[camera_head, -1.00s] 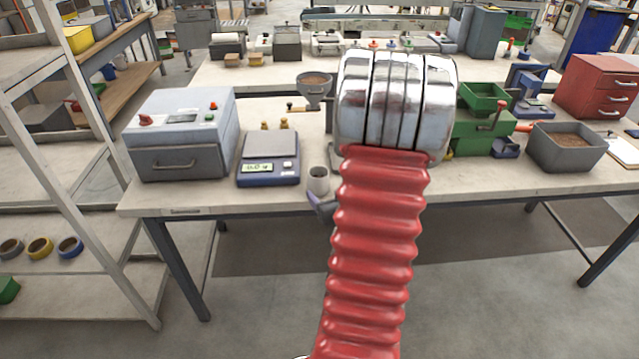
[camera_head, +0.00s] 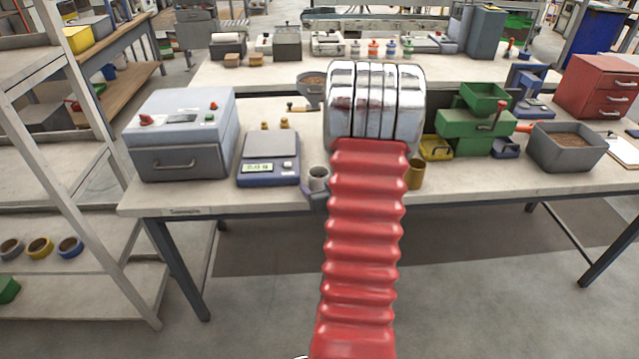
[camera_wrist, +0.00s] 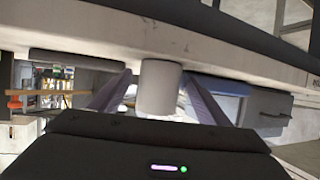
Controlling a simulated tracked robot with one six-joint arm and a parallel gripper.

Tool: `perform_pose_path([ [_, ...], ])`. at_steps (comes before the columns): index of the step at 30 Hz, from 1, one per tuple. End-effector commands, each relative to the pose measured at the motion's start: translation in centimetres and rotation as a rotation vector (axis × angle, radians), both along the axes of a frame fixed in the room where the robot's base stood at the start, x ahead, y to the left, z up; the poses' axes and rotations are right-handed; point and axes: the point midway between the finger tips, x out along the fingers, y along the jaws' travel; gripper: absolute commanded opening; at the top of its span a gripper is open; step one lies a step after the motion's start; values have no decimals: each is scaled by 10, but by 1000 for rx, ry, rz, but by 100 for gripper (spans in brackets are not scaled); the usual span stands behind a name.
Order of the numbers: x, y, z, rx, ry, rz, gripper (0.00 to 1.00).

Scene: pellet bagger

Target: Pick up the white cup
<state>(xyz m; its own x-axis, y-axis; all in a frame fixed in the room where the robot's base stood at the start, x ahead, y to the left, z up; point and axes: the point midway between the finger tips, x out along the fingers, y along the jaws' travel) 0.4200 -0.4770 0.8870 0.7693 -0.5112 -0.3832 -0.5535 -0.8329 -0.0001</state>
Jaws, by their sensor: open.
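The white cup (camera_head: 318,180) stands upright near the front edge of the bench, just right of the scale. In the wrist view the cup (camera_wrist: 160,88) shows between the two fingers of my gripper (camera_wrist: 158,76), with a small gap on each side. The gripper is open and not closed on the cup. In the head view a part of my gripper (camera_head: 314,196) shows at the cup's lower front, and my arm hides the rest.
A blue scale (camera_head: 268,160) stands close to the cup's left, and a grey box machine (camera_head: 180,135) beyond it. A brown cup (camera_head: 414,174) stands right of my arm. A green machine (camera_head: 470,130) and a grey pellet bin (camera_head: 565,148) stand farther right.

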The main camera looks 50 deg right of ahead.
Motion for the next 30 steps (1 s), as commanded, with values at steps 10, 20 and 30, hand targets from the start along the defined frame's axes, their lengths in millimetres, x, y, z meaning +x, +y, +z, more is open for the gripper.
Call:
perform_pose_path([
  [10, 16, -11, -8, -1, -1, 0, 70],
  [20, 15, -11, -8, 0, 0, -1, 70],
  [30, 15, -11, -8, 0, 0, -1, 53],
])
